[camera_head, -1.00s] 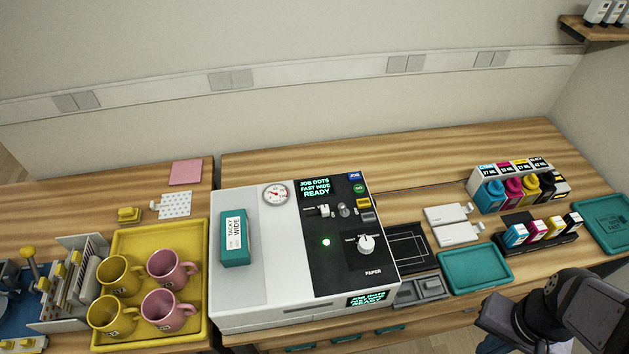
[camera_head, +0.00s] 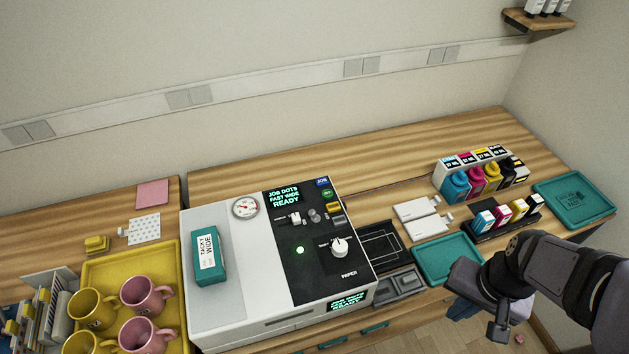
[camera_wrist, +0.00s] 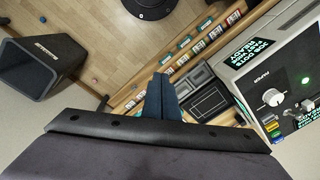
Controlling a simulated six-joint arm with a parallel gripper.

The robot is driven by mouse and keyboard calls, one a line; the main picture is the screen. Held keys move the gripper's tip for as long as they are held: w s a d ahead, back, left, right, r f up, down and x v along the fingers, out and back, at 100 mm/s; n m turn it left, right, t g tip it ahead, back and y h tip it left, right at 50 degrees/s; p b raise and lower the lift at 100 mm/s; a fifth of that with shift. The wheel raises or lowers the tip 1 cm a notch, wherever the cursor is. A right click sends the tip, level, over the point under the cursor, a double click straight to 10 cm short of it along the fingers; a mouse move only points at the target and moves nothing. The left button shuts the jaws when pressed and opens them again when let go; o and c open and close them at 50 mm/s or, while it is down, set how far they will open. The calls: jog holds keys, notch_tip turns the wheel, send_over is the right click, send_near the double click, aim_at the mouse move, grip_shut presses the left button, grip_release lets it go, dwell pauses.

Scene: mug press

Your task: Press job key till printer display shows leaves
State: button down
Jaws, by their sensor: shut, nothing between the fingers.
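The printer (camera_head: 225,285) is a white box with a black control panel on its right half. Its top display (camera_head: 284,196) reads "JOB DOTS FAST WIDE READY" in green. The blue job key (camera_head: 322,182) is at the panel's top right corner, with a green key (camera_head: 326,193) just below it. A second display (camera_head: 348,301) on the front edge carries similar green text. The printer also shows in the wrist view (camera_wrist: 250,72) at the right. My gripper (camera_wrist: 161,88) is shut and empty, over the front of the counter and well to the right of the printer in the head view.
A teal box (camera_head: 209,256) lies on the printer's left half. A yellow tray (camera_head: 168,262) with mugs stands left. The space above the panel is clear.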

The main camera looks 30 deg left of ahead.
jog(key=w+a+r+m+t+y+p, duration=0.1)
jog(key=w+a+r+m+y+p, duration=0.2)
jog(key=w+a, duration=0.7)
notch_tip(320, 180, up, 5)
jog(key=m+t+y+p, duration=0.2)
jog(key=m+t+y, duration=0.15)
jog(key=m, duration=0.85)
send_over(322, 182)
jog(key=shift+s+d+f+y, duration=0.15)
jog(key=shift+d+y, duration=0.1)
jog(key=shift+d, duration=0.15)
jog(key=shift+f+n, duration=0.1)
jog(key=shift+n, duration=0.2)
notch_tip(322, 182, down, 9)
jog(key=b, duration=0.8)
jog(key=shift+r, duration=0.2)
jog(key=shift+f+b, duration=0.15)
jog(key=shift+b, duration=0.2)
jog(key=shift+f+b, duration=0.25)
jog(key=shift+b, duration=0.1)
